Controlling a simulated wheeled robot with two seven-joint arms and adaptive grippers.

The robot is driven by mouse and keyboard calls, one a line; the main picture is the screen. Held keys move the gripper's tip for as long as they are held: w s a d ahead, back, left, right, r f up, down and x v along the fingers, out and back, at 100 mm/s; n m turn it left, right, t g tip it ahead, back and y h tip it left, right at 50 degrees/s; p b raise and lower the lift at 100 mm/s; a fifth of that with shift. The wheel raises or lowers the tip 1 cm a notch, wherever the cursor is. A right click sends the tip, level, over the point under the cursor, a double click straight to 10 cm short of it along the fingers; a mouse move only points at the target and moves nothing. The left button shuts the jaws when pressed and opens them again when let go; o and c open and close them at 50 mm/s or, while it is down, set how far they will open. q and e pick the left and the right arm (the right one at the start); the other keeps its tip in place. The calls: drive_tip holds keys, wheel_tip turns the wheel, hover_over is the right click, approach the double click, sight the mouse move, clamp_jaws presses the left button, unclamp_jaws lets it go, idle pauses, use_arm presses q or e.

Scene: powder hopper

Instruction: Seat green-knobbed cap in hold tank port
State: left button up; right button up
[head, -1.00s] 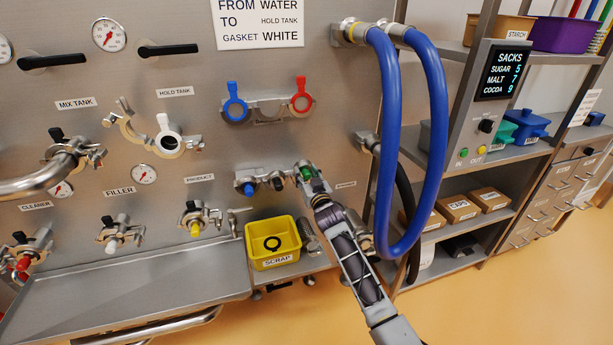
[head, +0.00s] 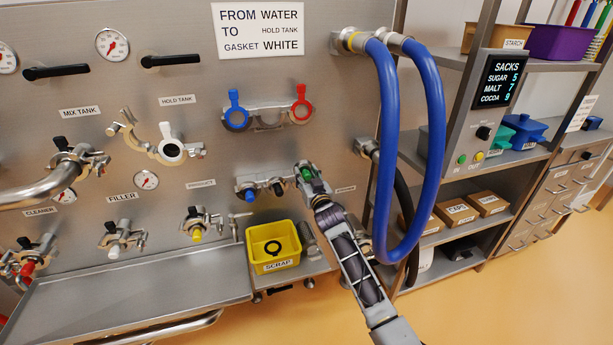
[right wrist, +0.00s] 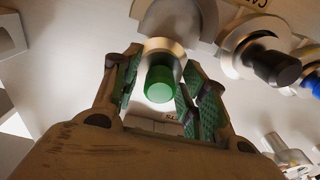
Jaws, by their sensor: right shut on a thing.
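The green-knobbed cap (right wrist: 160,80) sits at the right end of the cap rack (head: 262,181). My right gripper (head: 308,175) reaches up to it and is shut on its green knob. In the right wrist view the knob stands between the green finger pads of the gripper (right wrist: 160,90). The hold tank port (head: 171,152), under the HOLD TANK label, shows a white ring with a white tab. Its metal clamp (head: 135,140) hangs open to the left. My left gripper is not in view.
A black-knobbed cap (head: 278,188) and a blue-knobbed cap (head: 249,195) sit left of the green one. Blue and red gaskets (head: 236,117) hang above. A yellow scrap bin (head: 273,246) is below. Blue hoses (head: 435,140) loop close on the right.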

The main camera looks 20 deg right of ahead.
drive_tip(key=shift+s+r+p, duration=0.15)
drive_tip(key=shift+s+p, duration=0.7)
drive_tip(key=shift+s, duration=0.5)
drive_tip(key=s+p, duration=0.3)
drive_tip(key=s, duration=0.3)
drive_tip(key=shift+d, duration=0.15)
drive_tip(key=shift+s, duration=0.1)
